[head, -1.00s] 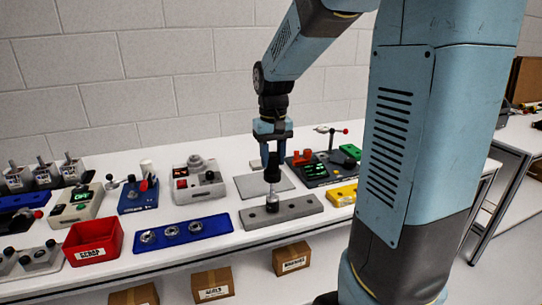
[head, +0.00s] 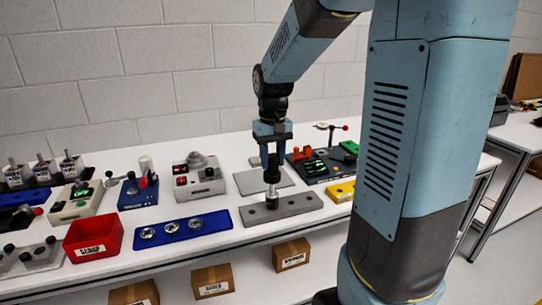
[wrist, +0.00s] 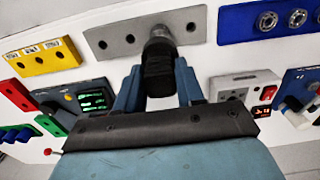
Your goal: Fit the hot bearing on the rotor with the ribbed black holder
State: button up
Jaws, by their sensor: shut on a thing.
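My gripper (head: 273,165) is shut on the black holder (head: 272,174), which also shows between the fingers in the wrist view (wrist: 157,75). The holder points down over the grey block with holes (head: 302,204). A silver metal shaft-like part (head: 271,192), perhaps the rotor, stands under the holder at the block; whether it is seated in a hole or hangs from the holder I cannot tell. The hot bearing cannot be made out on it. Several round metal rings, likely bearings (head: 169,229), sit in the blue rack (head: 218,219) to the left.
A red scrap bin (head: 93,238) stands left of the blue rack. Behind are a grey device with a red display (head: 198,178), a flat grey plate (head: 262,180) and a dark panel with green display (head: 318,167). A yellow block (head: 341,191) lies right of the grey block.

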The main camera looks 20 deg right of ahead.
aim_at(272, 167)
jog(key=shift+f, duration=0.7)
jog(key=shift+f, duration=0.65)
jog(key=shift+f, duration=0.5)
dwell(0.3)
jog(key=shift+f, duration=0.35)
jog(key=shift+f, duration=0.15)
jog(key=shift+r, duration=0.75)
dwell(4.5)
